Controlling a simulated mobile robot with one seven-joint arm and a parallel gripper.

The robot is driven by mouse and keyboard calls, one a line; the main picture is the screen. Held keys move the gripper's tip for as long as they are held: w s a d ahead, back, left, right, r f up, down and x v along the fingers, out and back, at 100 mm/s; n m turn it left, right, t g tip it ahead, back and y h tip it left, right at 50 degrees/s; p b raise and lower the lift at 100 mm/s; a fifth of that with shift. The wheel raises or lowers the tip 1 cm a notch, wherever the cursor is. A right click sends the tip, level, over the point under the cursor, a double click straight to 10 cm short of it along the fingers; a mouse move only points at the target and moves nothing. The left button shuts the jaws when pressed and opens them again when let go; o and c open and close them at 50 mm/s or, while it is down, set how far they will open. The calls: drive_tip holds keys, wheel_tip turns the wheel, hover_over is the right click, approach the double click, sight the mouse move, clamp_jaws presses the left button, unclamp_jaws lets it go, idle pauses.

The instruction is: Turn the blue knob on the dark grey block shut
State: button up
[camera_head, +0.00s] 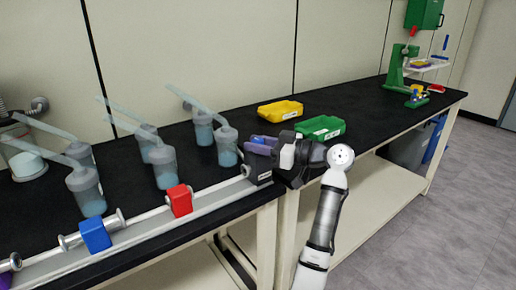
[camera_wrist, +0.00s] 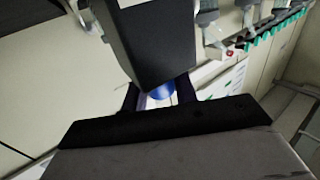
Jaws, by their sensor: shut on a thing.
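The dark grey block (camera_head: 260,170) stands at the right end of the long metal rail, by the bench's front edge. It fills the upper middle of the wrist view (camera_wrist: 150,40). The blue knob (camera_wrist: 162,91) shows below the block in the wrist view, partly hidden between my two dark fingers. My gripper (camera_wrist: 160,95) is shut on the knob. In the head view my gripper (camera_head: 268,146) reaches the block from the right; a bit of blue shows there. The knob's exact turn angle cannot be told.
A red block (camera_head: 180,201) and a blue block (camera_head: 95,235) sit along the rail to the left. Several capped flasks (camera_head: 86,190) stand behind it. A yellow tray (camera_head: 280,111) and a green tray (camera_head: 321,128) lie behind my gripper. The bench right of them is mostly clear.

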drive_tip(key=shift+f+n+g, duration=0.1)
drive_tip(key=shift+n+g, duration=0.2)
drive_tip(key=shift+g, duration=0.2)
drive_tip(key=o, duration=0.9)
drive_tip(key=shift+o, duration=0.2)
drive_tip(key=b+v, duration=0.2)
drive_tip(key=v, duration=1.1)
drive_tip(key=shift+s+d+f, duration=0.15)
drive_tip(key=shift+d+f, duration=0.05)
drive_tip(key=shift+d, duration=0.15)
drive_tip(key=shift+d, duration=0.1)
